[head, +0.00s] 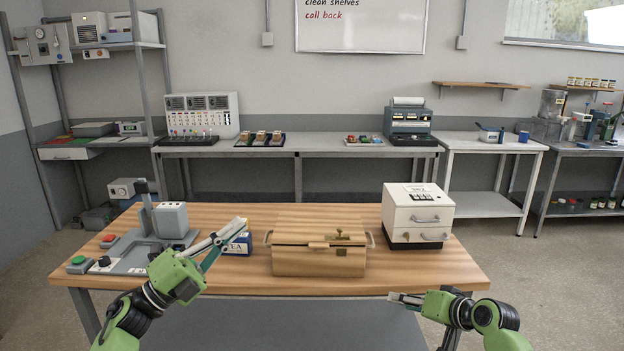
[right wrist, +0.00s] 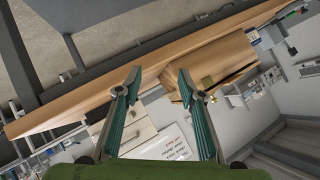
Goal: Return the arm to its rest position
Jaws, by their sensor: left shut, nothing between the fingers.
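My left gripper (head: 226,236) reaches in over the left part of the wooden workbench (head: 380,277). Its fingers are together with nothing between them, and it overlaps a small blue and white box (head: 242,244) in the picture. Whether it touches that box I cannot tell. My right gripper (head: 398,298) is low at the bench's front edge, right of centre. In the right wrist view its two fingers (right wrist: 160,82) stand wide apart with nothing held between them.
A lidded wooden box (head: 318,262) stands mid-bench, with a white drawer unit (head: 418,214) to its right. A grey machine with buttons (head: 150,246) is at the left. Bare bench top lies at the right end. Side tables (head: 300,143) line the back wall.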

